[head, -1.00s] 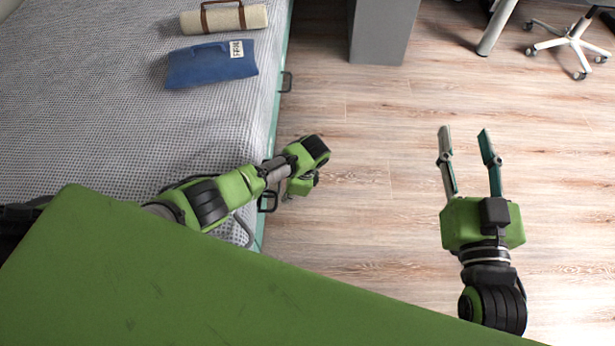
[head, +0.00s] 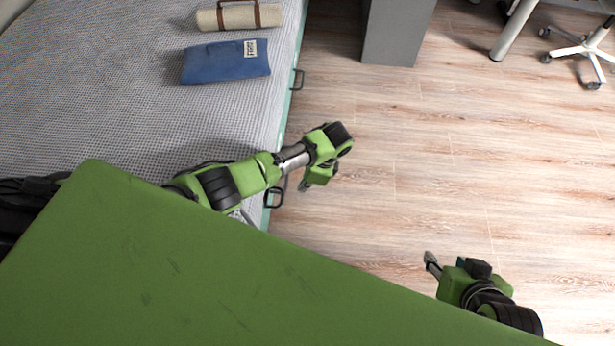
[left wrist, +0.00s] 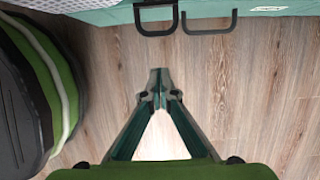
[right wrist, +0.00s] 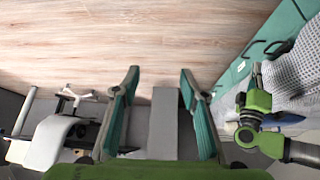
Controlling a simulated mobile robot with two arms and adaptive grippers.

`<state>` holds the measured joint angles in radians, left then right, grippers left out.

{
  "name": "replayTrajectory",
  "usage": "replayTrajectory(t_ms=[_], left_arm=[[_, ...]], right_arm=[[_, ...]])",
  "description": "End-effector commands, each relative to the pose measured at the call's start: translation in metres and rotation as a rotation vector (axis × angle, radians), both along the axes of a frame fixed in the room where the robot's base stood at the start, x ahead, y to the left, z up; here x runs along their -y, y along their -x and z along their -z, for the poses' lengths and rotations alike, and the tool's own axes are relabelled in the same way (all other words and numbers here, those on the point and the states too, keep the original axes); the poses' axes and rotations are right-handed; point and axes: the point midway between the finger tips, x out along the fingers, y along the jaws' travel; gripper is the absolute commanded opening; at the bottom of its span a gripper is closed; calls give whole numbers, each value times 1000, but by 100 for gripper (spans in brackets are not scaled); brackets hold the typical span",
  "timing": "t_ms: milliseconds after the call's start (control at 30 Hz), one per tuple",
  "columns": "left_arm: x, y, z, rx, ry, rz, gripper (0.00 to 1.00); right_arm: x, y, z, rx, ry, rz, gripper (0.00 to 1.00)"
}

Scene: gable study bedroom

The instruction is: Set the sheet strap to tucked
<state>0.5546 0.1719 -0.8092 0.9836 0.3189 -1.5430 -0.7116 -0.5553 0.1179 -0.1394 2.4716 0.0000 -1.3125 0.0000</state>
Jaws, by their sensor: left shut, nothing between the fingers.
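The bed (head: 120,125) with its grey woven cover fills the left of the head view, and its teal side shows in the left wrist view (left wrist: 105,14). Two black loops hang side by side there, a left loop (left wrist: 155,32) and a right loop (left wrist: 210,31). I cannot tell which part is the sheet strap. My left gripper (head: 304,187) points down beside the bed; in its wrist view the fingertips (left wrist: 160,74) meet, empty and apart from the loops. My right gripper (head: 430,260) is over the floor; its wrist view shows spread, empty fingers (right wrist: 160,78).
A blue folded pouch (head: 226,62) and a rolled beige mat (head: 238,16) lie on the bed. A grey cabinet (head: 397,32) and a white wheeled chair base (head: 585,48) stand at the back. The wood floor (head: 400,150) between is clear.

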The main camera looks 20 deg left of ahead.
Motion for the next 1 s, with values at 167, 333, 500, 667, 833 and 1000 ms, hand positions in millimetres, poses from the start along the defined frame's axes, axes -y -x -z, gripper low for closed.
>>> replayTrajectory(t_ms=[167,333,500,667,833,1000], left_arm=[[5,-2,-19,2,1,2,0],[9,-3,-29,1,2,1,0],[10,-3,-32,1,1,0,0],[10,-3,-32,1,1,0,0],[10,-3,-32,1,1,0,0],[10,-3,-32,1,1,0,0]], right_arm=[[11,36,10,-152,32,13,40],[17,59,15,-243,50,20,40],[20,67,17,-278,57,23,40],[20,68,17,-280,58,23,40],[20,68,17,-280,58,23,40],[20,68,17,-279,58,23,40]])
